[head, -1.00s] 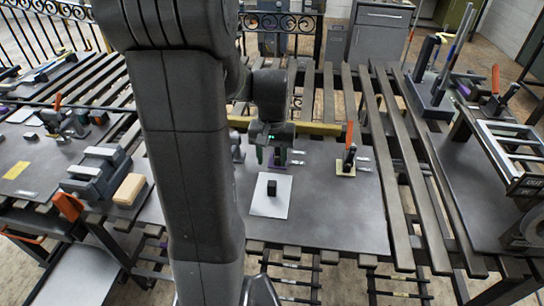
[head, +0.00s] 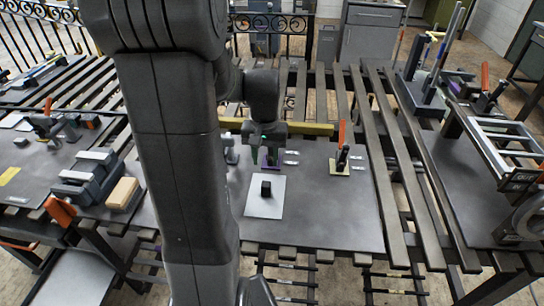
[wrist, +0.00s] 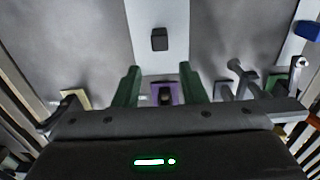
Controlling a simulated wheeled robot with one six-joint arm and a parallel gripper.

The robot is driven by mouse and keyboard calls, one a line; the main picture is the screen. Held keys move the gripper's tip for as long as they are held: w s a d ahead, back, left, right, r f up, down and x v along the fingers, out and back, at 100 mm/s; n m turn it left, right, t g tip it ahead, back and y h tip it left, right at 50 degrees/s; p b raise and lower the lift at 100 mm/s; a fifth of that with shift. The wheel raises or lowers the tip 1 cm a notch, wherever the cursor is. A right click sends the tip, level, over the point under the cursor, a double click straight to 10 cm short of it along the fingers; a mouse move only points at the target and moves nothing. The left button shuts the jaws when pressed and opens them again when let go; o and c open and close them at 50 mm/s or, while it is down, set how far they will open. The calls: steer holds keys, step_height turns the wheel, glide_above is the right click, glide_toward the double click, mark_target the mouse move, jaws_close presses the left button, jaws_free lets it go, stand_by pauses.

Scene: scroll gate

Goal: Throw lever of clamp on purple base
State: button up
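The clamp on the purple base (head: 269,162) stands on the grey table top, just behind a white sheet. My gripper (head: 268,150) is over it and hides most of the clamp and its lever in the head view. In the wrist view, my gripper (wrist: 160,80) has its two green fingers apart, one on each side of the purple base (wrist: 177,92). A dark part of the clamp (wrist: 166,98) shows between the fingers, partly covered by the gripper body. I cannot tell whether either finger touches the lever.
A black cube (head: 266,188) lies on the white sheet (head: 262,208). A clamp with an upright orange handle (head: 342,133) on a yellowish base stands to the right. A grey clamp (head: 230,150) stands close to the left. A yellow bar (head: 310,129) runs behind.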

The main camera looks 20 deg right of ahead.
steer(key=w+d+r+t+h+b, duration=0.1)
steer(key=w+d+r+t+b, duration=0.1)
steer(key=w+d, duration=0.45)
steer(key=w+d+r+t+h+b, duration=0.1)
steer(key=w+d+r+t, duration=0.15)
steer(key=w, duration=0.65)
steer(key=shift+g, duration=0.35)
steer(key=x, duration=0.4)
steer(key=p+x, duration=0.1)
steer(key=x, duration=0.4)
steer(key=d+p+x, duration=0.1)
steer(key=x, duration=0.3)
steer(key=shift+c, duration=0.2)
jaws_close()
